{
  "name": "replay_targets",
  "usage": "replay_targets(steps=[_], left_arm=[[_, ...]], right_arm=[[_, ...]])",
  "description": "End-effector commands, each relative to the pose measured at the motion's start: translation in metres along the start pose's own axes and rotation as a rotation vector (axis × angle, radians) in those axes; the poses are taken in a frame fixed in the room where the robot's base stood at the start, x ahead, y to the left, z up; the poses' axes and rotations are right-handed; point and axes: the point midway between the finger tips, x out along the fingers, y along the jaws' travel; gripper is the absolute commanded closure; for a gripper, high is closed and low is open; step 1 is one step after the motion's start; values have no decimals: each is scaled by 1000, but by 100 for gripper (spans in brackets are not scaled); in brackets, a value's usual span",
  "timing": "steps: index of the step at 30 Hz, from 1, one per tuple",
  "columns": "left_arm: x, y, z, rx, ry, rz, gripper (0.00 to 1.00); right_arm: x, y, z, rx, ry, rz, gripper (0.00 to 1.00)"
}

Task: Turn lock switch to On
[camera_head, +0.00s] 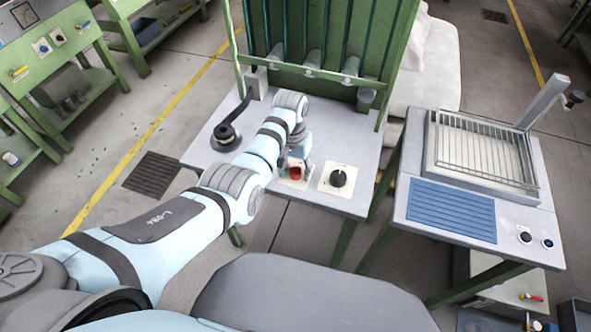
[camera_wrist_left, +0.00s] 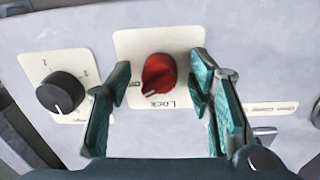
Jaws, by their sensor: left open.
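The red lock switch (camera_wrist_left: 159,73) is a round knob on a cream plate marked "Lock" (camera_wrist_left: 182,44). It also shows in the head view (camera_head: 295,173), partly covered by my left gripper (camera_head: 297,160). Its white pointer line points to the lower left in the left wrist view. A small label, probably "Off" or "On", is partly hidden by a finger. In that view my left gripper (camera_wrist_left: 160,100) is open, with one green finger on each side of the knob and visible gaps between. Whether the fingertips touch the panel, I cannot tell. My right gripper is not in view.
A black knob (camera_wrist_left: 61,92) on its own plate sits beside the lock switch; it also shows in the head view (camera_head: 338,178). A black handle (camera_head: 224,135) stands on the left of the grey table (camera_head: 330,133). A green frame rises behind. A second bench (camera_head: 450,205) stands right.

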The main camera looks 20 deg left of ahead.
Motion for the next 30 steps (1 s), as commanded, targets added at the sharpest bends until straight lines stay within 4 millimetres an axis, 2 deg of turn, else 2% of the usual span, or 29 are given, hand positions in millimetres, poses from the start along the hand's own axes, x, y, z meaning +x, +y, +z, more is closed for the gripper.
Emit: replay_targets(steps=[2,3,9,12,23,30], left_arm=[[-1,0,0,0,0,0,53],[-1,0,0,0,0,0,56],[-1,0,0,0,0,0,88],[-1,0,0,0,0,0,100],[-3,0,0,-58,2,0,100],[-4,0,1,-206,8,0,100]], right_arm=[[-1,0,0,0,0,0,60],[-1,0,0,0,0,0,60],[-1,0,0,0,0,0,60],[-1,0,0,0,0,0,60],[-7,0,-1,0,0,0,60],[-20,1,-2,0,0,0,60]])
